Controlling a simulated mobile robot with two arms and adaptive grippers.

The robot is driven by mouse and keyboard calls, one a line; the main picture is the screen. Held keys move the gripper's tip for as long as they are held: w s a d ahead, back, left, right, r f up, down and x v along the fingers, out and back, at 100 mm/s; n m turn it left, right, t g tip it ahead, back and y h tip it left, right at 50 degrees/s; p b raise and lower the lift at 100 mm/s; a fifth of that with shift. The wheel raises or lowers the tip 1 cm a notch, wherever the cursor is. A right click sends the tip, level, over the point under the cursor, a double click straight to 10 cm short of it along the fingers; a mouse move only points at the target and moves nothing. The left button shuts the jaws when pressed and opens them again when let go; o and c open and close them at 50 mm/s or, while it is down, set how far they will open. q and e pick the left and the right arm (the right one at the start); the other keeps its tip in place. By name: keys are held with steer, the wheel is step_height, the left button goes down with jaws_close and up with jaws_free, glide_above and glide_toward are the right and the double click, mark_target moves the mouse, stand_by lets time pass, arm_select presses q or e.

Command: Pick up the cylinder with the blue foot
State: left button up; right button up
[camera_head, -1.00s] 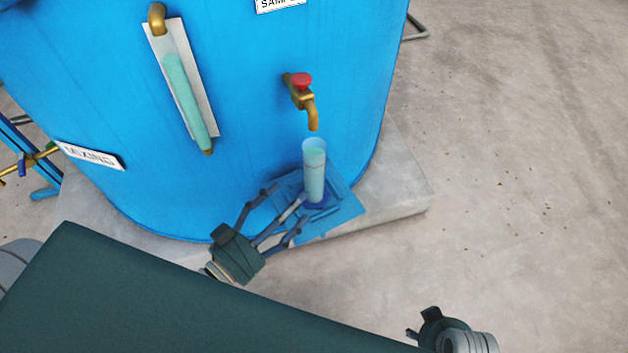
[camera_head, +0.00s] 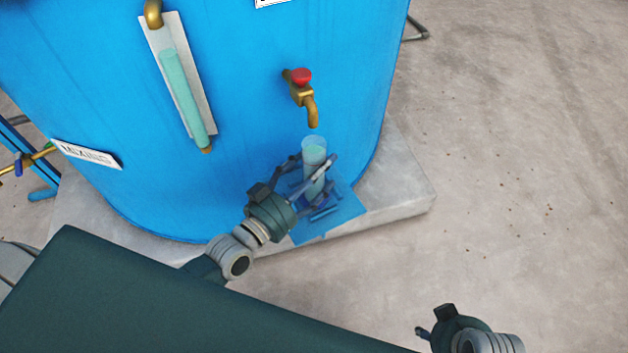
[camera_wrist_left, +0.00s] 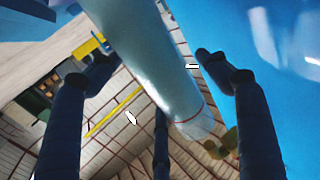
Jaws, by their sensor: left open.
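The clear cylinder (camera_head: 314,152) with pale green liquid stands upright on a blue plate (camera_head: 340,212) below the tap. Its blue foot is largely hidden by my left gripper's fingers. My left gripper (camera_head: 308,175) is open, with its fingers on both sides of the cylinder. In the left wrist view the cylinder (camera_wrist_left: 150,60) runs between the spread dark fingers, with gaps beside it; contact is not visible. My right gripper (camera_head: 424,331) is at the bottom right, far from the cylinder; its finger opening cannot be made out.
The brass tap (camera_head: 303,96) with a red handle hangs from the blue tank (camera_head: 240,90) just above the cylinder. A sight tube (camera_head: 183,95) is on the tank's left. The concrete plinth (camera_head: 400,195) ends at the right, with open floor beyond.

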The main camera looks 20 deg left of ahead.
arm_select(q)
steer(key=c, duration=1.9)
steer(key=shift+r, duration=0.1)
jaws_close()
